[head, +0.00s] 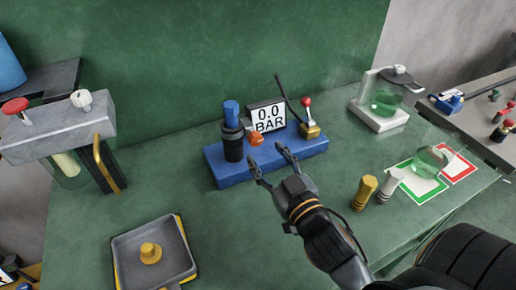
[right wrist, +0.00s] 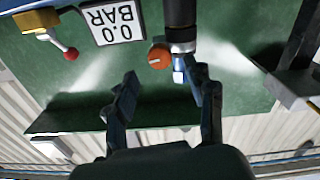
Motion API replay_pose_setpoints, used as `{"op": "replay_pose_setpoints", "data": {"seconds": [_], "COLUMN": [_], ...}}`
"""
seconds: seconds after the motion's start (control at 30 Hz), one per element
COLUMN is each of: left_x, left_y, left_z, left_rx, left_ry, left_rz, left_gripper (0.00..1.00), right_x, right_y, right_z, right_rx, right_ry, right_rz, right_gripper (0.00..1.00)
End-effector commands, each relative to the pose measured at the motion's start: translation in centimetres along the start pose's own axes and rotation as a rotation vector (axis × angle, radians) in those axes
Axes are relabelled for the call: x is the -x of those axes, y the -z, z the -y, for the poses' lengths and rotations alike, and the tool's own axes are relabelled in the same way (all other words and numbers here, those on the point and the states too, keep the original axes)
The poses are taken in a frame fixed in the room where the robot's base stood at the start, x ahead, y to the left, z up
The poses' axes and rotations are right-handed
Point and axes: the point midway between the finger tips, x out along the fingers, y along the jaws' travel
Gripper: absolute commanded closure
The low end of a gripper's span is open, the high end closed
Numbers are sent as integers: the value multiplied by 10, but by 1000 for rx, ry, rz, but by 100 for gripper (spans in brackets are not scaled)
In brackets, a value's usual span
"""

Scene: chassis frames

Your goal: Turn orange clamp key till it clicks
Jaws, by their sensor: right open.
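The orange clamp key (head: 255,139) sits at the side of a black cylinder (head: 233,145) with a blue top, on a blue base (head: 215,170). In the right wrist view the key (right wrist: 159,56) shows as a round orange knob with a pale mark. My right gripper (head: 267,155) is open and empty, just in front of the key. In the right wrist view its fingertips (right wrist: 159,78) lie to either side of and short of the key; I see no contact. My left gripper is not in view.
A display (head: 267,116) reading 0.0 BAR and a red-knobbed lever (head: 307,112) stand on the base. A grey tray (head: 125,270) with a brass piece (head: 151,253) lies front left. Brass (head: 364,192) and silver (head: 390,185) pieces stand right of my gripper.

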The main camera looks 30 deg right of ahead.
Motion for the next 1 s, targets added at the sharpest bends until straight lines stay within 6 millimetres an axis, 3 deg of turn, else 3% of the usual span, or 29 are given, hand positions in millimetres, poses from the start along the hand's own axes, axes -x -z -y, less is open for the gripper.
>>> {"op": "replay_pose_setpoints", "data": {"seconds": [0.1,0.3,0.7,0.73,1.0], "left_x": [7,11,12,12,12], "left_y": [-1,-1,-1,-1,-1], "left_z": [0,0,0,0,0], "left_rx": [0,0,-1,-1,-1], "left_ry": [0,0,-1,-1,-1], "left_rz": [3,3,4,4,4], "left_gripper": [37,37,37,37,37], "right_x": [-22,-47,-56,-56,-55], "right_y": [3,2,0,0,0], "right_z": [-1,0,0,0,0], "right_rx": [2,1,0,0,0], "right_ry": [-1,0,0,0,0], "right_rz": [-2,-1,1,1,0], "right_gripper": [46,46,46,48,100]}}
